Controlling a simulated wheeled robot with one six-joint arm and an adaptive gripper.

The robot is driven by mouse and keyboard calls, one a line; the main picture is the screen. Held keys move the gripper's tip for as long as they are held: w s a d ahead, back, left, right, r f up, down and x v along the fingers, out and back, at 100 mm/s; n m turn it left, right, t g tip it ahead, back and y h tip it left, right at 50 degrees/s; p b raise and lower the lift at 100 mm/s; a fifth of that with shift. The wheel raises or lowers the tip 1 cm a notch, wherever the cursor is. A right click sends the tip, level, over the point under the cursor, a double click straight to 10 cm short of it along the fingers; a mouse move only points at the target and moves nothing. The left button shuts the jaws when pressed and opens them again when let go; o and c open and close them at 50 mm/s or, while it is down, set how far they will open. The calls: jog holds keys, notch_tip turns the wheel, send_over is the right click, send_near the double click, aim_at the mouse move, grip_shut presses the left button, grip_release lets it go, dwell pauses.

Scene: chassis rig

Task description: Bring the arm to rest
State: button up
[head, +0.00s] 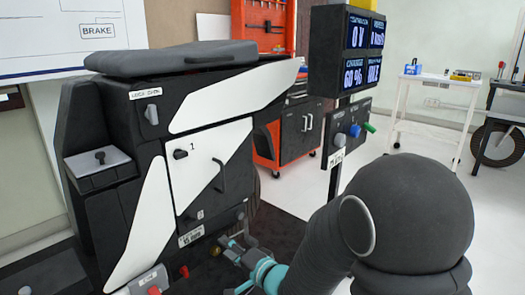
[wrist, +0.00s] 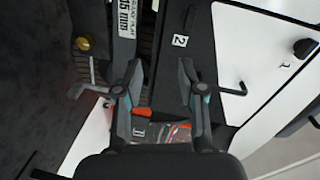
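My gripper (head: 232,250) hangs low in front of the black and white chassis rig (head: 152,140), beside its lower edge. In the wrist view, the two fingers of my gripper (wrist: 160,88) stand apart, with no object clearly held between them. A small orange-red part (wrist: 142,111) shows beyond the gap, along with a patch of mixed colours that I cannot identify. My dark arm reaches in from the lower right of the head view and hides some of the floor. Whether the fingers touch the rig cannot be told.
The rig carries a door with a black handle (head: 218,176) and a red part (head: 153,290) low down. A display panel (head: 346,50) stands on a post. Behind are an orange-trimmed tool cabinet (head: 296,135) and a white cart (head: 441,83). White floor is open at centre right.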

jog(key=d+f+n+g+h, duration=0.2)
jog(key=d+f+n+h, duration=0.2)
jog(key=d+f+h, duration=0.4)
jog(key=s+d+n+g+h+p, duration=0.1)
jog(key=s+d+n+g+h, duration=0.15)
jog(key=s+d, duration=0.45)
jog(key=s+d+r+p, duration=0.1)
jog(key=s+d+r, duration=0.2)
jog(key=s+r, duration=0.2)
jog(key=s+d+r+g+h+p, duration=0.1)
jog(key=s+d+r, duration=0.3)
jog(key=r, duration=0.5)
jog(key=s+d+r+p, duration=0.2)
jog(key=s+d+r, duration=0.1)
jog(key=s+r, duration=0.5)
jog(key=shift+d+h+p, duration=0.35)
jog(key=shift+d, duration=0.05)
jog(key=shift+s+d+m, duration=0.1)
jog(key=shift+d+m, duration=0.05)
jog(key=shift+m, duration=0.1)
jog(key=shift+c, duration=0.2)
